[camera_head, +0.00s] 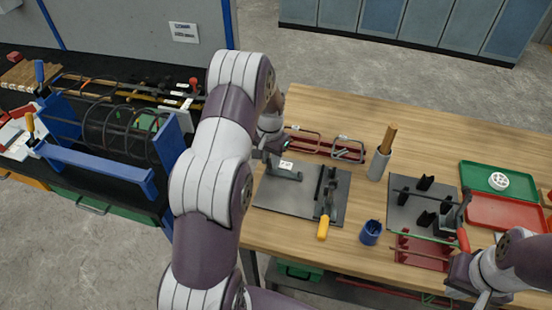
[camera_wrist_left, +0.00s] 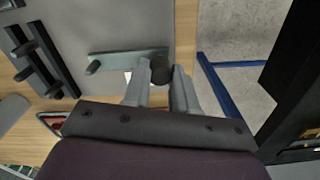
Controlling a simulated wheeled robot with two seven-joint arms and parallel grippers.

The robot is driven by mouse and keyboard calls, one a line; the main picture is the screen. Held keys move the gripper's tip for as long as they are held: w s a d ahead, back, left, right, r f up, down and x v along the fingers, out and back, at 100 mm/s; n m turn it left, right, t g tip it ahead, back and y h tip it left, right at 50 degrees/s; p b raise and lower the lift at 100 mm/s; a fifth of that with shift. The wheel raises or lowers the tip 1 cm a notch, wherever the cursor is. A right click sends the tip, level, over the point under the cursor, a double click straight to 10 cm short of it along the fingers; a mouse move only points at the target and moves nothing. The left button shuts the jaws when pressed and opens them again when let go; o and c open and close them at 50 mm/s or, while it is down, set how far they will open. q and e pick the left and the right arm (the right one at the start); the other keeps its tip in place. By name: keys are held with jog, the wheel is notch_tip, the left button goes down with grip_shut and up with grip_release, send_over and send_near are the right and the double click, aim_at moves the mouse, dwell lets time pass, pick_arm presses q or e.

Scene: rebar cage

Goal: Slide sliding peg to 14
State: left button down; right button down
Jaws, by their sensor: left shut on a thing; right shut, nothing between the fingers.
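A grey slide fixture (camera_head: 283,172) lies on the dark grey plate at the left of the wooden table. In the left wrist view it is a flat grey-green bar (camera_wrist_left: 122,57) with a small upright post at its left end. A dark round peg (camera_wrist_left: 160,70) stands at its right end. My left gripper (camera_wrist_left: 160,92) is shut on this peg; in the head view the gripper (camera_head: 269,152) is partly hidden by my arm. I cannot read any scale marks. My right gripper (camera_head: 480,296) is shut and empty at the table's lower right edge.
The plate (camera_head: 270,197) also bears black rails (camera_head: 328,182) and a yellow-handled tool (camera_head: 324,222). A blue cup (camera_head: 371,232), a grey holder (camera_head: 379,165) and red and green trays (camera_head: 484,177) stand further right. A blue rebar cage frame (camera_head: 105,165) stands left.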

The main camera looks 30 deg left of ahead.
pick_arm(q)
jog(key=c, duration=0.9)
grip_release()
jog(key=shift+w+d+r, duration=0.1)
jog(key=shift+r, duration=0.05)
jog(key=shift+r, duration=0.25)
notch_tip(320, 180, up, 8)
jog(key=shift+r+b, duration=0.15)
jog(key=shift+b, duration=0.7)
notch_tip(320, 180, up, 4)
jog(key=shift+f+p, duration=0.1)
jog(key=shift+p, duration=0.4)
